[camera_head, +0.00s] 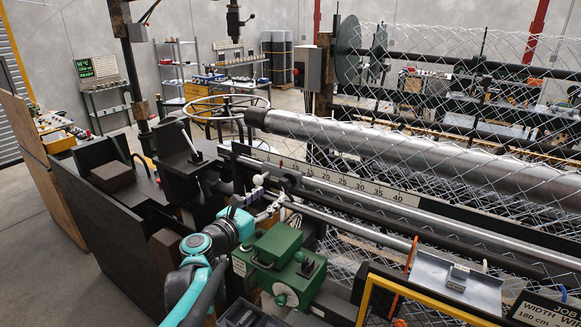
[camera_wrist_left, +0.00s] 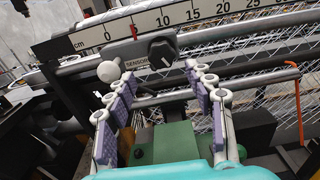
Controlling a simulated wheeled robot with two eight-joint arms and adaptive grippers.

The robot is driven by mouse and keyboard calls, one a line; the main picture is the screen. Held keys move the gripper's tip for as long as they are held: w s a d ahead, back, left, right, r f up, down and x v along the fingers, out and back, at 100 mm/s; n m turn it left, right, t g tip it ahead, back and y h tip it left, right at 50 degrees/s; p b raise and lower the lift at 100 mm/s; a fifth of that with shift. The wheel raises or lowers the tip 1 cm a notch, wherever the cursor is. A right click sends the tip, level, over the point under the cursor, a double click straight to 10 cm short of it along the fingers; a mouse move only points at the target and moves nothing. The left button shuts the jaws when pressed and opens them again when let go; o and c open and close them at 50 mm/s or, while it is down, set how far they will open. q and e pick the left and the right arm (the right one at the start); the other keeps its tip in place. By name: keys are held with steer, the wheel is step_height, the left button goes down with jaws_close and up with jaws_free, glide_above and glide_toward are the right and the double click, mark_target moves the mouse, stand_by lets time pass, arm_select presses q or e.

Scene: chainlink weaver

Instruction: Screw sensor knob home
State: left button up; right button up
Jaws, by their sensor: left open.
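The sensor knob (camera_wrist_left: 162,49) is a black round knob with a white mark, beside a small plate reading SENSOR (camera_wrist_left: 133,63) under the ruler. In the left wrist view it lies just beyond my left gripper (camera_wrist_left: 158,74), toward the right finger. The gripper's pale, purple-padded fingers are spread with nothing between them. In the head view my left gripper (camera_head: 270,200) reaches from the teal arm toward the rail below the ruler, where the knob is hard to make out. I cannot tell how far in the knob sits. My right gripper is not in view.
A white ball handle (camera_wrist_left: 109,71) sits close to the left finger. A ruler (camera_head: 345,184) runs along the rail above. A green machine housing (camera_head: 275,247) stands beneath the gripper. Chain-link mesh, a large steel roller (camera_head: 420,155) and a tray (camera_head: 458,285) occupy the right side.

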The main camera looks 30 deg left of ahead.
mark_target(281, 187)
arm_select(q)
steer(key=w, duration=0.5)
steer(key=w+d, duration=0.1)
steer(key=w, duration=0.1)
steer(key=shift+w+r, duration=0.1)
steer(key=shift+w, duration=0.2)
steer(key=c, duration=1.2)
